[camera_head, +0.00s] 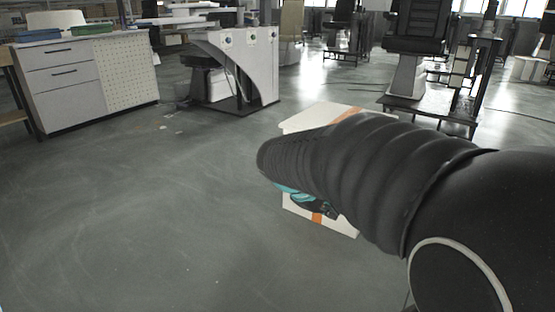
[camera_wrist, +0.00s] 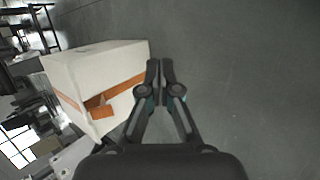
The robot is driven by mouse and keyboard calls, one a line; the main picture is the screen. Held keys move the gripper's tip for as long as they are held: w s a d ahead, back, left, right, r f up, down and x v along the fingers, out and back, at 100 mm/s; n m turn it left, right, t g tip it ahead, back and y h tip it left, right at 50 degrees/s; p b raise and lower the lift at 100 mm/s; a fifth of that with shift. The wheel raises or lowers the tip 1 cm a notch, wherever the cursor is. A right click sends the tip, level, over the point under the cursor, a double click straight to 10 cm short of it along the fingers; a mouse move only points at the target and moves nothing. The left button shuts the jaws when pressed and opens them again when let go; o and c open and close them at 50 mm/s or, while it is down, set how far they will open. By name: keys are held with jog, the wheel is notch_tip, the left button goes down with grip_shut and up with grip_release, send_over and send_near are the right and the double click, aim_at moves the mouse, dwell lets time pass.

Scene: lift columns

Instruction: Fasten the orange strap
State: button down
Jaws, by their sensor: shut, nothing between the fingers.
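A white box (camera_head: 310,118) stands on the floor, largely hidden behind my black arm in the head view. An orange strap (camera_head: 317,218) runs over its top and down its near face. In the wrist view the box (camera_wrist: 85,68) is left of my gripper (camera_wrist: 160,68), and the strap (camera_wrist: 125,88) crosses it as a band. An orange end piece (camera_wrist: 102,111) lies lower on the band beside a dark gap; I cannot tell whether it is loose. My gripper is shut and empty, its tips close to the box's right edge. I cannot tell whether they touch it.
A white drawer cabinet (camera_head: 70,83) stands at the back left. A grey curved workstation (camera_head: 262,75) is behind the box. A black chair on a platform (camera_head: 425,106) stands at the back right. The floor (camera_head: 130,220) at left and front is clear.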

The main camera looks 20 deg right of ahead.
jog(key=w+d+f+n+t+h+p, duration=0.1)
jog(key=w+d+f+n+h, duration=0.15)
jog(key=w, duration=0.55)
jog(key=w+d+f+n+h+p, duration=0.1)
jog(key=w+d+f+n+h, duration=0.2)
jog(key=w, duration=0.5)
jog(key=w+d+f+n+t+h+p, duration=0.15)
jog(key=w+n, duration=0.25)
jog(key=w, duration=0.4)
jog(key=w+a+f+n+t+h, duration=0.1)
jog(key=w+a+f+n+t, duration=0.3)
jog(key=w+f+n+t, duration=0.75)
jog(key=w+d+r+m+g, duration=0.1)
jog(key=w+d+r+g, duration=0.1)
jog(key=w+d, duration=0.7)
jog(key=shift+d+r+g+p, duration=0.15)
jog(key=shift+g+p, duration=0.3)
jog(key=shift+g, duration=0.35)
jog(key=shift+w+r, duration=0.1)
